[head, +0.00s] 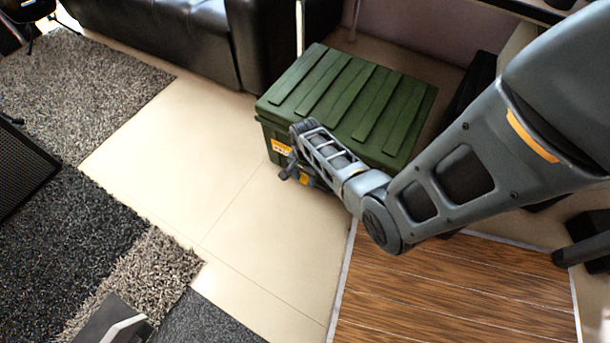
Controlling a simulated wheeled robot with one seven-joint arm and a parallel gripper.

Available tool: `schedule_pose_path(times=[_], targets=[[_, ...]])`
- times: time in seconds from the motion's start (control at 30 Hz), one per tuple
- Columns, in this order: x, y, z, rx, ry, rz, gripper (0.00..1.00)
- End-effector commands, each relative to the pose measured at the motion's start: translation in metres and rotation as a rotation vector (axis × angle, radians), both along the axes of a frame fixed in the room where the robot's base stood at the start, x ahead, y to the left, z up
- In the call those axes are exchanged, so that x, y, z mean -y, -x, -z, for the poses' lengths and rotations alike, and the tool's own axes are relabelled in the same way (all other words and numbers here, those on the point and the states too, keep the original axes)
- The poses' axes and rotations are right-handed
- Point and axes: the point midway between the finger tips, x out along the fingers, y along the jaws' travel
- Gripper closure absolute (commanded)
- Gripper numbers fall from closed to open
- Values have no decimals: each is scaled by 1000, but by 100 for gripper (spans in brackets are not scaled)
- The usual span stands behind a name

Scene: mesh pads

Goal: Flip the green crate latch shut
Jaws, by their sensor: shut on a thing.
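The green crate (347,100) stands on the pale tile floor with its ribbed lid down. Its front face carries an orange label (281,147). My gripper (290,172) is at the crate's front, low and just right of the label. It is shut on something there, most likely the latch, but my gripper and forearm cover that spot. The latch itself cannot be made out, nor can its angle. My arm comes in from the right and hides the right part of the crate's front.
A black leather sofa (170,32) stands behind and left of the crate. Grey shaggy rugs (75,95) cover the left floor. A wood-plank panel (455,290) with a pale edge lies at lower right. The tile floor (215,190) in front of the crate is clear.

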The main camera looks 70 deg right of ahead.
Motion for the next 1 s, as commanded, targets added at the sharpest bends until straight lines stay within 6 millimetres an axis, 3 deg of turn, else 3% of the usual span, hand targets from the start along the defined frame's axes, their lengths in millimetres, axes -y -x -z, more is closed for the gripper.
schedule_pose_path(times=[0.13,0.4,0.8,0.83,0.93,1.0], targets=[[7,1,-17,30,-122,8,100],[17,5,-29,88,-346,6,100],[17,5,-33,100,-383,0,100],[17,5,-33,100,-382,0,52],[17,5,-33,100,-382,0,43],[17,5,-33,100,-382,0,43]])
